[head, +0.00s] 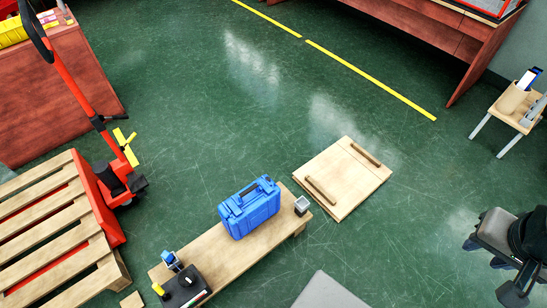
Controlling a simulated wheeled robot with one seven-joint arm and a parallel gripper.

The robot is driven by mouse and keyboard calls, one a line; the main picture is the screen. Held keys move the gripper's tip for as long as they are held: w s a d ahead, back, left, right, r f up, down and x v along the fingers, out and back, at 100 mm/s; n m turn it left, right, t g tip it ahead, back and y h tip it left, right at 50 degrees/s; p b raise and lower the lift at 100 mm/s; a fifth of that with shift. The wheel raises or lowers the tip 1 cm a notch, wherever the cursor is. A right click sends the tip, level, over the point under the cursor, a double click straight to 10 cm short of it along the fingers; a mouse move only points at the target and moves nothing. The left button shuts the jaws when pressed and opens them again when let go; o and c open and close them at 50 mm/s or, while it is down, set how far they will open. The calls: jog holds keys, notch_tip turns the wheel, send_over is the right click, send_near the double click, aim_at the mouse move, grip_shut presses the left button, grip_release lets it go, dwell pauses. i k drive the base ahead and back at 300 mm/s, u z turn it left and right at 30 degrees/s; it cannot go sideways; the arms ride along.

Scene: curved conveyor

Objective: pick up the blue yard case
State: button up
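The blue yard case (249,207) stands upright on a low wooden bench (208,250) near the middle of the head view. Its carry handle is on top and its latches face left. My gripper (485,253) is at the right edge, well to the right of the case and not touching it. Its two dark fingertips look apart, with nothing seen between them. The arm behind it is partly cut off by the picture edge.
A small grey block (301,206) sits right of the case. A black tray (186,288) with small tools lies at the bench's left end. A wooden board with handles (342,178) lies behind right. A red pallet jack (107,178) and pallet (50,236) stand left. Open green floor lies beyond.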

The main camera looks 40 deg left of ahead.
aim_at(244, 211)
jog(key=u, duration=0.75)
jog(key=i, duration=0.8)
jog(key=u, duration=1.1)
jog(key=i, duration=0.25)
jog(key=u, duration=0.2)
